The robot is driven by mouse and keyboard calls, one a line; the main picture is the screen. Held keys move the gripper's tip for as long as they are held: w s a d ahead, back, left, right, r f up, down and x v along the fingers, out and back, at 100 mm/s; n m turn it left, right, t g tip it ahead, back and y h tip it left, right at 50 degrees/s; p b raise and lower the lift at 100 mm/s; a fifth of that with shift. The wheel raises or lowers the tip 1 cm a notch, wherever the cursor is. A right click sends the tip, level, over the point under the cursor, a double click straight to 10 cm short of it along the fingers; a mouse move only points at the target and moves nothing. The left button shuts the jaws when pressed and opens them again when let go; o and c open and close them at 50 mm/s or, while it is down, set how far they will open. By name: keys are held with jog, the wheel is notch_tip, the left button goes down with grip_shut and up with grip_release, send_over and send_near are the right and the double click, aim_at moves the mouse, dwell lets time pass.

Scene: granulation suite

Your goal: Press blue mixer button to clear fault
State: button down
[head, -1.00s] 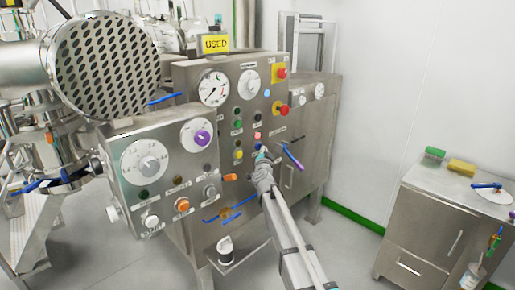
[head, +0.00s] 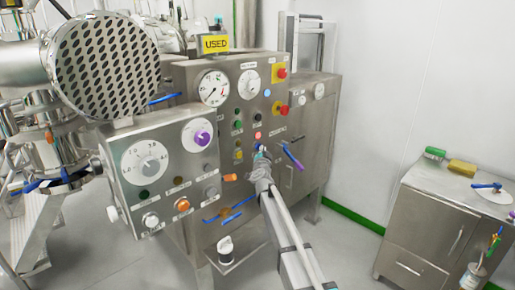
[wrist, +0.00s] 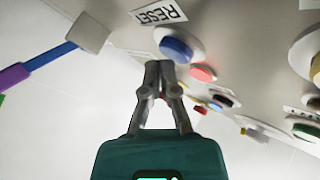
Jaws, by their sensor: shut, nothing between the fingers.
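The blue button (wrist: 176,48) sits in a pale round collar on the steel panel, beside a RESET label (wrist: 160,14) in the wrist view. My gripper (wrist: 158,64) is shut and empty. Its fingertips appear close to the button, just below and left of it in that view; I cannot tell whether they touch. In the head view my gripper (head: 262,156) is at the lower part of the mixer control panel (head: 222,135), below a pink button (head: 258,135). There my gripper partly covers the blue button's area.
A blue-and-purple lever handle (head: 291,156) sticks out just right of my gripper. Red emergency buttons (head: 281,108) are higher on the panel. A nearer control box (head: 165,195) with dials stands at left. A steel cabinet (head: 425,220) is at right, with clear floor between.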

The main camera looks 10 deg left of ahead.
jog(key=shift+w+a, duration=0.25)
jog(key=shift+a, duration=0.1)
dwell(0.9)
jog(key=shift+s+d, duration=0.1)
dwell(0.3)
jog(key=shift+s+d, duration=0.4)
jog(key=shift+d, duration=0.2)
jog(key=shift+s+d, duration=0.8)
jog(key=shift+d, duration=0.2)
jog(key=shift+s+d, duration=0.75)
jog(key=shift+d, duration=0.2)
